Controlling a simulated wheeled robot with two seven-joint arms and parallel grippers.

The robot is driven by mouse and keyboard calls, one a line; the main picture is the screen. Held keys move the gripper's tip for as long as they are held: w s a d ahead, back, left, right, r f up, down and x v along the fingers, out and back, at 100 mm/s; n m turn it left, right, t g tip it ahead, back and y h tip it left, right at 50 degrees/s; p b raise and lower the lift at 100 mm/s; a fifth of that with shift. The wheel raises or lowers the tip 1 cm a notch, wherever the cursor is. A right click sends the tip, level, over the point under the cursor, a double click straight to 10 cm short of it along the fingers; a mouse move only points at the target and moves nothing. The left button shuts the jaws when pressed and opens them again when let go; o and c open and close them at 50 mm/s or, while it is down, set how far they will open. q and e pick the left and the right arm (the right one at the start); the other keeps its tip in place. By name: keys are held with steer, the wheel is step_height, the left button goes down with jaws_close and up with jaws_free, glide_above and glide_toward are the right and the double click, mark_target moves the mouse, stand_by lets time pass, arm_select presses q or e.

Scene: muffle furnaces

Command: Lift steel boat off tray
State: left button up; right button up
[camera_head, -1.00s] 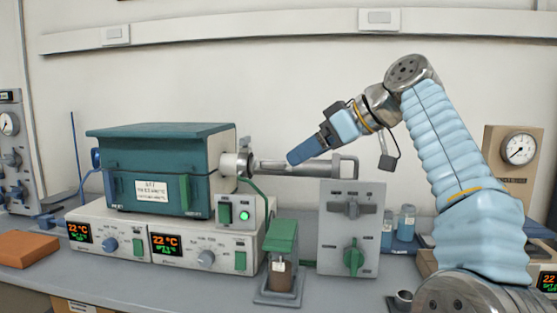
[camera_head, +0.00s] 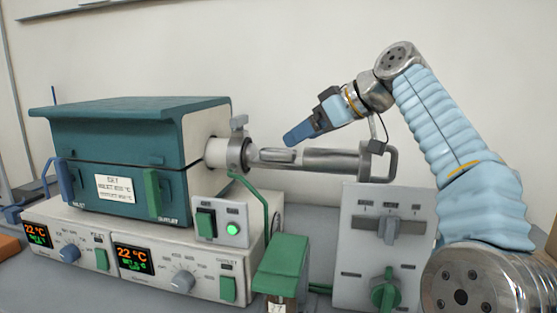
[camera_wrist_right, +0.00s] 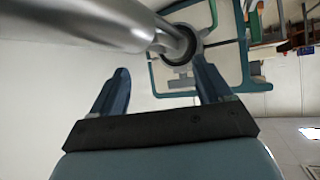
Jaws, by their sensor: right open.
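The steel boat (camera_head: 278,156) is a small grey trough lying on the metal tray (camera_head: 335,162), which sticks out to the right from the white tube end of the teal furnace. My right gripper (camera_head: 288,138) shows just above the boat in the head view, its dark blue fingers angled down to the left. In the right wrist view the gripper's (camera_wrist_right: 160,82) two fingers are spread with nothing between them. The tray (camera_wrist_right: 80,20) fills the upper left there; I cannot make out the boat clearly in that view. My left gripper is out of view.
The teal furnace (camera_head: 130,150) stands at left on a white control base (camera_head: 130,255). The tray's end handle (camera_head: 391,162) is at right. A grey switch panel (camera_head: 385,245) and a green-topped item (camera_head: 282,265) stand in front.

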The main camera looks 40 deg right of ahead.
mark_target(283, 159)
steer(key=x, duration=0.7)
steer(key=shift+a+f, duration=0.1)
steer(key=shift+c, duration=0.3)
steer(key=c, duration=1.3)
steer(key=shift+o, duration=0.2)
